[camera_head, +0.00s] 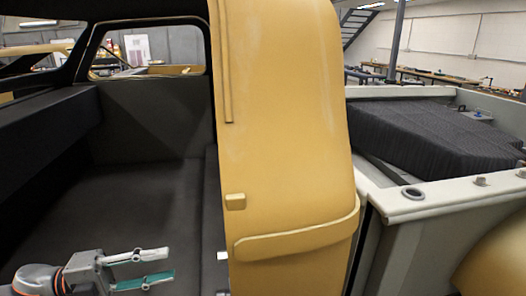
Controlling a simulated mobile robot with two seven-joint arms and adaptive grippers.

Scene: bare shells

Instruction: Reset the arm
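My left gripper (167,263) is at the bottom left, inside the dark interior of a vehicle shell. Its two fingers point right and stand apart with nothing visible between them. The lower finger shows a green face. An orange and grey part of my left arm (40,279) comes in from the bottom left corner. My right gripper and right arm are not in view.
A tall yellow body panel (285,120) stands right of the gripper, with a small white piece (222,255) at its edge. Dark interior walls (155,120) lie behind and left. At right, a pale truck bed (440,200) holds a black ribbed block (435,135).

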